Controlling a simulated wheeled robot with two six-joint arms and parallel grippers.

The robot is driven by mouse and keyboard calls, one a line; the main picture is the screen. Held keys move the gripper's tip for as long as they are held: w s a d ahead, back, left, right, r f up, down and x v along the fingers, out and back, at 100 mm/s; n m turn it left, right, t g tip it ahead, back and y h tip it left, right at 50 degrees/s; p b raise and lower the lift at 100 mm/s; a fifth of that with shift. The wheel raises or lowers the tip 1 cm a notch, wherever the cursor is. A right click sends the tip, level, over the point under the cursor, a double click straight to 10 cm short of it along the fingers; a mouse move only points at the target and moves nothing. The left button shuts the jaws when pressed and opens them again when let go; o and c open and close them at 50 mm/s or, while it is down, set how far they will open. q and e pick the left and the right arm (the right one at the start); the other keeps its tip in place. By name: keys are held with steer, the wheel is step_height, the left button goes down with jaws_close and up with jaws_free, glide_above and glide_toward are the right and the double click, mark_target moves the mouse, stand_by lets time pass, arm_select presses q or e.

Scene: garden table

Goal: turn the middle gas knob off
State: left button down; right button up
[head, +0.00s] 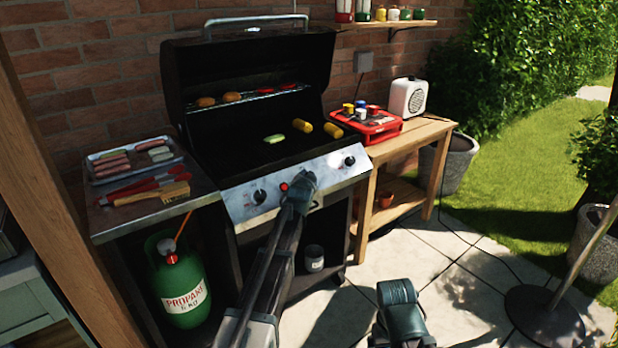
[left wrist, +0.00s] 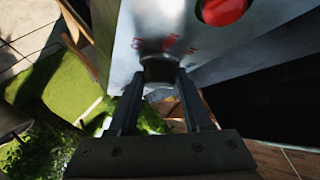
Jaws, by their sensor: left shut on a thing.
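The grill's silver control panel (head: 325,172) has a left knob (head: 260,196) and a right knob (head: 349,161) in the head view. My left gripper (head: 303,182) is at the panel between them and hides the middle knob there. In the left wrist view the dark middle knob (left wrist: 158,70) sits between the fingertips of my left gripper (left wrist: 160,78), which is shut on it. Red markings (left wrist: 168,42) are printed beside the knob; its setting is not readable. A red button (left wrist: 222,10) is next to it. My right gripper (head: 398,295) is low in the head view, away from the grill; its jaws are unclear.
The grill lid (head: 250,65) is open, with food on the grates. A tray of sausages (head: 130,158) is on the left shelf, above a green propane bottle (head: 180,285). A wooden side table (head: 425,132) holds a red case (head: 370,125) and a white radio (head: 408,97).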

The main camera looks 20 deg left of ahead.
stand_by(0.4)
arm_select(q)
steer(key=shift+c, duration=1.7)
jaws_free()
steer(key=shift+s, duration=0.1)
steer(key=p+v, duration=0.4)
steer(key=v, duration=0.9)
steer(key=shift+s, duration=0.3)
steer(key=shift+w, duration=0.1)
steer(key=b+x, duration=0.4)
steer(key=x, duration=0.9)
steer(key=shift+w, duration=0.35)
